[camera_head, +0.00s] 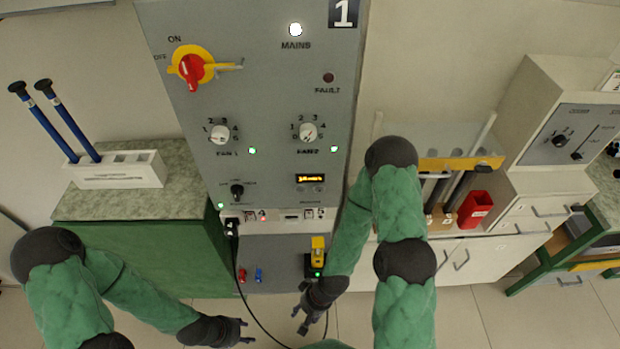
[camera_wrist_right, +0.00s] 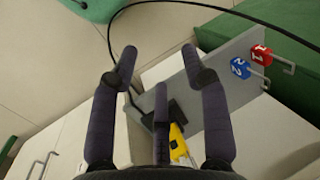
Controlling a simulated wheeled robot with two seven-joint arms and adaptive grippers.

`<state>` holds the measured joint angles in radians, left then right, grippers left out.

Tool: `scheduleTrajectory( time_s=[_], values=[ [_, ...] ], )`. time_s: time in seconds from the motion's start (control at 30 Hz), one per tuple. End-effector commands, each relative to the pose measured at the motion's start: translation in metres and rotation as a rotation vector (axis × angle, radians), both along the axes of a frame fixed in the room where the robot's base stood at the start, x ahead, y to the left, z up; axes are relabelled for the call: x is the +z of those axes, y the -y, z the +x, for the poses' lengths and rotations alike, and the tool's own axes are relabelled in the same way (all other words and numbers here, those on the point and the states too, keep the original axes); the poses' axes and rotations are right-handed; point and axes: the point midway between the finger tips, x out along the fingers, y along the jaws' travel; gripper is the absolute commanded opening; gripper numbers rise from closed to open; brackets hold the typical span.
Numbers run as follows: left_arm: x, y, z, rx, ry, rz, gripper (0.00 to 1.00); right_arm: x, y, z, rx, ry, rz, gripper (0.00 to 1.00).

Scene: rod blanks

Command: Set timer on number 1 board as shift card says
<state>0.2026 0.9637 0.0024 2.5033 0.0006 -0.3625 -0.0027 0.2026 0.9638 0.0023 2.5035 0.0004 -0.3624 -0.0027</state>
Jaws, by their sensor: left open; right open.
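The number 1 board (camera_head: 270,100) is a tall grey panel in the middle of the head view, with a "1" plate at its top. The timer (camera_head: 311,178) is a small lit amber display low on the board, with small buttons under it; its digits are too small to read. I cannot make out a shift card. My left gripper (camera_head: 246,333) is open and empty at the bottom, left of the board's foot. My right gripper (camera_head: 308,318) is open and empty below the board; its fingers also show in the right wrist view (camera_wrist_right: 155,75), over the lower panel.
The board carries a red rotary switch (camera_head: 191,68), two white fan knobs (camera_head: 219,133) and a black knob (camera_head: 237,190). A yellow device (camera_head: 318,252) sits on the lower panel. A black cable (camera_head: 240,285) hangs down to the floor. Blue rods (camera_head: 75,130) stand in a white rack at left.

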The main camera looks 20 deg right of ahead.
Motion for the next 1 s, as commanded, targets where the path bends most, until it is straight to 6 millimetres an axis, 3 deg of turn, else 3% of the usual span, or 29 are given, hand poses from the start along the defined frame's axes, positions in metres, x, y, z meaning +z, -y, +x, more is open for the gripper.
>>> scheduleTrajectory(
  time_s=[0.37, 0.53, 1.0],
  values=[
    [0.0000, 0.0000, 0.0000, 0.000, 0.000, 0.000, 0.45, 0.0000, 0.0000, 0.0001, 0.000, 0.000, 0.000, 0.46],
    [0.0000, 0.0000, -0.0001, 0.000, 0.000, 0.000, 0.45, 0.0000, 0.0000, 0.0001, 0.000, 0.000, 0.000, 0.01],
    [0.0000, 0.0000, 0.0000, 0.000, 0.000, 0.000, 0.45, 0.0000, 0.0000, 0.0001, 0.000, 0.000, 0.000, 0.00]
  ],
)
